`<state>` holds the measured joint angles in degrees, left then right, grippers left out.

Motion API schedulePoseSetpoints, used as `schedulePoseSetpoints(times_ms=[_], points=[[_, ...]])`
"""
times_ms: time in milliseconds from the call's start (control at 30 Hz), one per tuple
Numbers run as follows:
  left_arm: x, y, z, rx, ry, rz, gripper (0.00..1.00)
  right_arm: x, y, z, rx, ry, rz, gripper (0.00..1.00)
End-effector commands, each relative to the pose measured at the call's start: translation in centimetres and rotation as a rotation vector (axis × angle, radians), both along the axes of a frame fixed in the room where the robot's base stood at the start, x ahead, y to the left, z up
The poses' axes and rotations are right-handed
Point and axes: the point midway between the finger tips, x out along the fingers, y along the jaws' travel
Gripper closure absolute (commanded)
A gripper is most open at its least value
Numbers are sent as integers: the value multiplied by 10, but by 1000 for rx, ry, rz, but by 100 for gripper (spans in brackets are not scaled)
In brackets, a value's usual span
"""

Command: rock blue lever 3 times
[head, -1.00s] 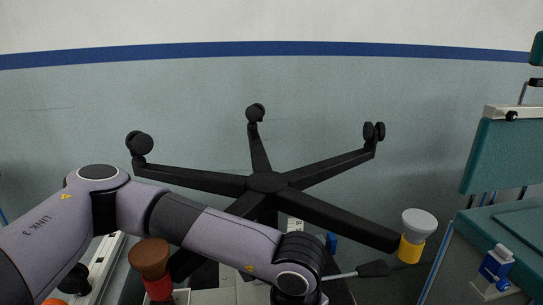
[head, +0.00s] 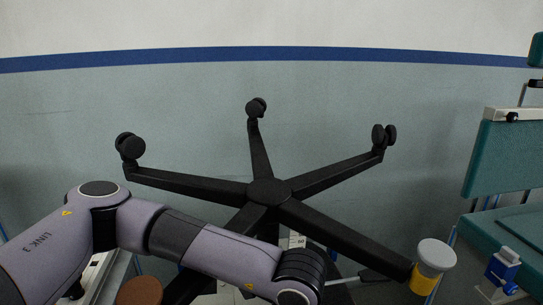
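A small blue part (head: 503,267) stands on a white plate on the teal surface at the right; I cannot tell whether it is the blue lever. Another bit of blue (head: 332,255) shows low in the middle, mostly hidden behind the chair base and my arm. My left arm comes in from the left and crosses the lower middle, in front of the upturned black chair base (head: 268,192). Its gripper is below the picture edge. My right gripper is not in view either.
A black-tipped lever (head: 371,275) sticks out right of my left arm. A white-topped yellow cylinder (head: 436,254) is at the end of the nearest chair leg. A brown round knob (head: 140,291) is at the bottom left. A teal chair (head: 516,155) stands at the right.

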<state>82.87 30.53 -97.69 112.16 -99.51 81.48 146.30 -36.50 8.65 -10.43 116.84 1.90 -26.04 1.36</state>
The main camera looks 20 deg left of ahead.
Motion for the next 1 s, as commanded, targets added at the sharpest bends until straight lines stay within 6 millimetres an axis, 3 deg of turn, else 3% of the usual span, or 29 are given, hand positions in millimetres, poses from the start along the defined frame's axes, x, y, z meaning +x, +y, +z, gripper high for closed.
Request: schedulePoseSetpoints(times_ms=[33,467,1000], points=[[6,9,-8,22,-9,18,100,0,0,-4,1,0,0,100],[5,8,-23,19,-4,18,100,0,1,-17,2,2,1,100],[4,7,-11,17,-3,18,100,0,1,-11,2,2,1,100]])
